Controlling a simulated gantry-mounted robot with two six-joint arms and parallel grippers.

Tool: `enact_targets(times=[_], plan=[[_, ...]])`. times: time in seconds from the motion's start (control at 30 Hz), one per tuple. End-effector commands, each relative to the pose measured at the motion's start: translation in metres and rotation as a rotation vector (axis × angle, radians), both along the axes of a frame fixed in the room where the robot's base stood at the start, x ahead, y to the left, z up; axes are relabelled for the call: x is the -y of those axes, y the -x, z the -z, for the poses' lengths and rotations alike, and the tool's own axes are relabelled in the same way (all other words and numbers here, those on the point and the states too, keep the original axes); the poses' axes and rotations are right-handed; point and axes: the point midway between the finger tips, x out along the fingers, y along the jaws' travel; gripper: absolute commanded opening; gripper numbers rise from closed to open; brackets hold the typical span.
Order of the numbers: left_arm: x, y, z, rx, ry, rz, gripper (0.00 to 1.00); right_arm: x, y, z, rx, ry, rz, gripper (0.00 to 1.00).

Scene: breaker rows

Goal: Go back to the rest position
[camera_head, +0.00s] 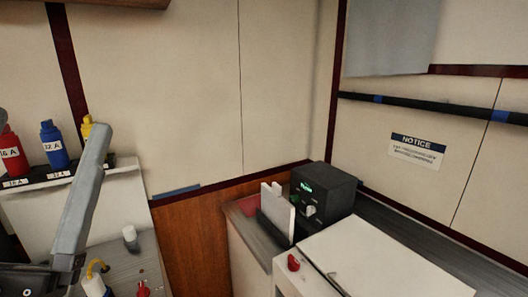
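A grey link of my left arm stands upright at the left of the head view, in front of the shelf with the coloured plugs. Its gripper does not show in this view. My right arm and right gripper are out of view. The link hides part of a yellow plug (87,126) behind it.
A red plug (10,154) marked 16 A and a blue plug (54,145) marked 32 A stand on a shelf at left. A black box (328,188) with a green display sits on the right counter, beside a white panel (372,262) with a red knob (293,262).

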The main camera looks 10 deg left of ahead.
Motion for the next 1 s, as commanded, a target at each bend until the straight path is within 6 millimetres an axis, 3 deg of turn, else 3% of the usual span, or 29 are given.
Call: enact_targets(times=[0.07, 0.13, 0.2, 0.3, 0.47, 1.0], plan=[[0.020, 0.004, 0.001, 0.004, 0.131, 0.282, 0.85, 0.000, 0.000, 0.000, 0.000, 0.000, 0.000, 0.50], [0.025, 0.002, 0.003, -0.006, 0.267, 0.461, 0.85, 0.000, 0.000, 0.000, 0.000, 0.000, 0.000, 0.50], [0.025, 0.002, -0.050, -0.005, 0.262, 0.452, 0.85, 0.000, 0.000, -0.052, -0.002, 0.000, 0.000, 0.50], [0.025, 0.001, -0.085, -0.007, 0.261, 0.449, 0.85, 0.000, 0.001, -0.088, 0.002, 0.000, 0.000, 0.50], [0.024, 0.001, -0.120, -0.007, 0.260, 0.447, 0.85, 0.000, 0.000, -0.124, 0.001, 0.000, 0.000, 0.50], [0.024, 0.001, -0.122, -0.008, 0.260, 0.444, 0.85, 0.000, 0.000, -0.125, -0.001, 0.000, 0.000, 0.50]])
